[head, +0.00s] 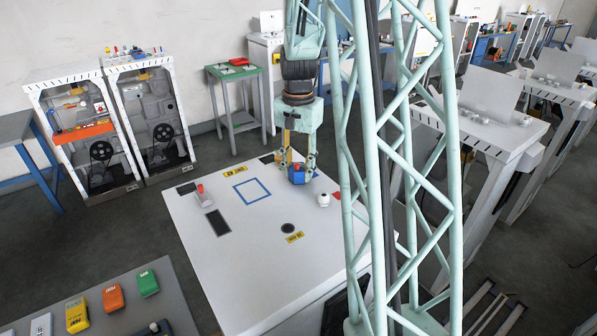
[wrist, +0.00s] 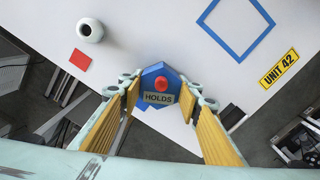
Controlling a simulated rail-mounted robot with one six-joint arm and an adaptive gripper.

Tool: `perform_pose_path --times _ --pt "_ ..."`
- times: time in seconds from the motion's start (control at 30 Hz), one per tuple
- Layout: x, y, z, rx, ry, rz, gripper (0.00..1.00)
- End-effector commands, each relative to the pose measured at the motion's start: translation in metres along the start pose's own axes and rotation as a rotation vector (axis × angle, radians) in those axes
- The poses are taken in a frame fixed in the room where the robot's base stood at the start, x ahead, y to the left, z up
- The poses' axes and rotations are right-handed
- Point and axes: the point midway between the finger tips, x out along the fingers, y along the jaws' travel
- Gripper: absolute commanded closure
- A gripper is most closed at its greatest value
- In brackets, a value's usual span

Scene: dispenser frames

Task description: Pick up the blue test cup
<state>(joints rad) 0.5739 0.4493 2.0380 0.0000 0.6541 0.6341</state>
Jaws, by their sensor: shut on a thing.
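The blue test cup (head: 297,177) is a faceted blue piece with a red knob on top, at the far side of the white table. In the wrist view the cup (wrist: 160,76) sits between my fingertips, with a label on it reading HOLDS. My gripper (head: 297,163) points down, with its yellow-padded fingers shut on the cup from both sides. I cannot tell whether the cup's underside touches the table.
The white table (head: 250,265) carries a blue square outline (head: 252,190), a small white round piece (head: 323,200), a red patch (wrist: 80,60) and a white piece with a red top (head: 203,195). A grey bench with coloured boxes (head: 113,297) stands at front left.

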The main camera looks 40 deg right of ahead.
Motion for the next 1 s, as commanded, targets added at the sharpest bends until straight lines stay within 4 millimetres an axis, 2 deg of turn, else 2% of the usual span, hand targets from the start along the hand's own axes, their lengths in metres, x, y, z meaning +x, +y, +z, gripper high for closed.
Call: perform_pose_path --times 0.47,0.77,1.0 --pt "-0.032 0.000 -0.001 0.000 0.002 -0.001 0.83" --pt "-0.033 0.017 0.021 0.000 0.000 0.000 0.83" --pt "-0.036 0.038 0.049 0.000 0.000 0.000 0.83"
